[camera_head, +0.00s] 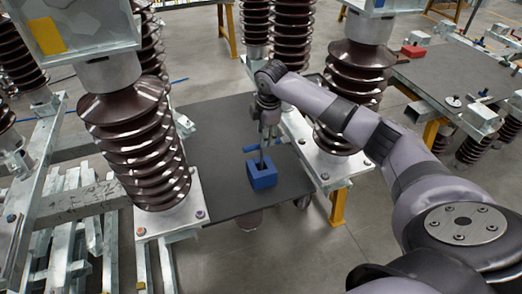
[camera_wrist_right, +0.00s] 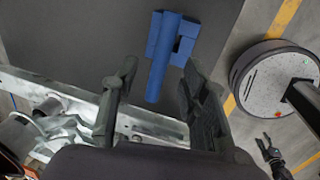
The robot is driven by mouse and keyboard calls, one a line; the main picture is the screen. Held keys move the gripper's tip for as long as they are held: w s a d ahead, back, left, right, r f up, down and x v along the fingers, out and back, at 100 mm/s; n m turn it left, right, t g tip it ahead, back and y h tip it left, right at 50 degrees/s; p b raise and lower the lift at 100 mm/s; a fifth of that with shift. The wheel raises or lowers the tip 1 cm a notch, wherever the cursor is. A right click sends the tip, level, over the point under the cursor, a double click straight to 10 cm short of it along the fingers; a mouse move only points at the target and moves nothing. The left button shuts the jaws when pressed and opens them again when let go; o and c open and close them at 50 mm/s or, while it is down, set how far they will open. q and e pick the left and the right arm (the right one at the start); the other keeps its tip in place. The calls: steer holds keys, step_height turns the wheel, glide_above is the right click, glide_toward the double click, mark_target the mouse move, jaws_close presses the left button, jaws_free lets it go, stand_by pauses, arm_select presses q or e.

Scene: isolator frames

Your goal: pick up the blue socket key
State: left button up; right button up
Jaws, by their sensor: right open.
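The blue socket key stands upright in a blue block-shaped holder (camera_head: 262,178) on the dark tabletop. Its blue crossbar (camera_head: 250,149) shows just below my right gripper (camera_head: 268,136), and its shaft runs down into the holder. In the right wrist view the key's crossbar (camera_wrist_right: 160,60) is a long blue bar crossing over the holder (camera_wrist_right: 187,42). My right gripper (camera_wrist_right: 158,98) is open, with the near end of the bar between its fingertips in the picture. I cannot tell whether they touch. A small dark claw (camera_wrist_right: 270,150) at lower right may be my left gripper.
A second table (camera_head: 450,75) at right bears a red block (camera_head: 413,51). The tabletop around the holder is mostly clear.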

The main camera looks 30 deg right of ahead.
mark_target(261, 161)
steer(key=shift+w+f, duration=0.1)
steer(key=shift+f, duration=0.75)
steer(key=f, duration=0.1)
steer(key=f+p, duration=0.1)
steer(key=f, duration=0.1)
steer(key=shift+w+d+f+p, duration=0.15)
steer(key=shift+w+f+p, duration=0.15)
steer(key=shift+f+p, duration=0.05)
steer(key=shift+w+f, duration=0.1)
steer(key=shift+f, duration=0.35)
arm_select(q)
steer(key=shift+w+r, duration=0.25)
steer(key=shift+r, duration=0.75)
arm_select(e)
jaws_close()
steer(key=shift+r, duration=0.1)
